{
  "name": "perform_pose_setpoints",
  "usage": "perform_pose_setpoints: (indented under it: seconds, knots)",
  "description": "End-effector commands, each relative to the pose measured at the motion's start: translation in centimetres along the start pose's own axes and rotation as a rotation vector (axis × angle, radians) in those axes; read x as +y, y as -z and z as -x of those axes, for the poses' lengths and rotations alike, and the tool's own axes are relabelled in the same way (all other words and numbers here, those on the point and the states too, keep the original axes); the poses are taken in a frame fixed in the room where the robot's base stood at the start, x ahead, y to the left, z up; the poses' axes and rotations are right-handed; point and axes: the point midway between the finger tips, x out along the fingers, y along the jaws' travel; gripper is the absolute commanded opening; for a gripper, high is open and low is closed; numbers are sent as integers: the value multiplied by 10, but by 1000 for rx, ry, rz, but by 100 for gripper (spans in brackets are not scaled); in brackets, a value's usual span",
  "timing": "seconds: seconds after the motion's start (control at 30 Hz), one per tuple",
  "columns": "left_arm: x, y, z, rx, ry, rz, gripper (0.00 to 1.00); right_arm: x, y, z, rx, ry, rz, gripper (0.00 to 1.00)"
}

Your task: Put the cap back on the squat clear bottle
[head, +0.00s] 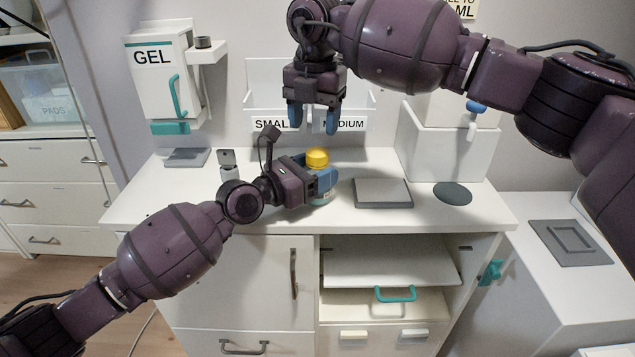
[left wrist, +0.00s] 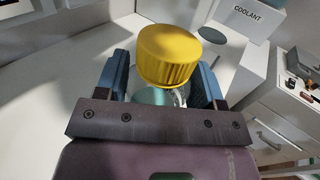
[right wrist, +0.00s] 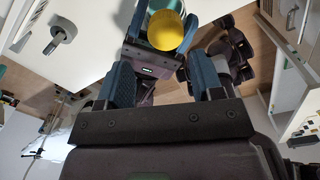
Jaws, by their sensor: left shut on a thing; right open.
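The yellow cap (head: 316,158) is at the top of the squat clear bottle (head: 324,198), above the counter. In the left wrist view the cap (left wrist: 168,55) looks slightly tilted over the clear bottle (left wrist: 178,97); I cannot tell whether it is seated. My left gripper (head: 326,183) is shut on the bottle, its blue fingers on either side of the body below the cap. The fingers and cap hide most of the bottle. My right gripper (head: 313,118) is open and empty, pointing down above the cap. In the right wrist view the cap (right wrist: 166,30) lies beyond its fingertips.
A white bin marked SMALL and MEDIUM (head: 262,124) stands behind. A grey-topped pad (head: 383,192) and a dark disc (head: 453,193) lie to the right, before a white box (head: 440,145). A GEL dispenser (head: 158,80) hangs at left. The counter's left part is mostly clear.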

Motion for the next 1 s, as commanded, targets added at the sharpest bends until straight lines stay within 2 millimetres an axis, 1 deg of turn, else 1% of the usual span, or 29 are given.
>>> perform_pose_setpoints:
  seconds: [0.1, 0.4, 1.0]
  knots:
    - [0, 0, 0, 0, 0, 0, 0, 0, 0, 3, 0, -1, 168, 60]
    - [0, 0, 0, 0, 0, 0, 0, 0, 0, 10, 0, -1, 601, 60]
    - [0, 0, 0, 0, 0, 0, 0, -3, -2, 17, 7, 13, 1464, 60]
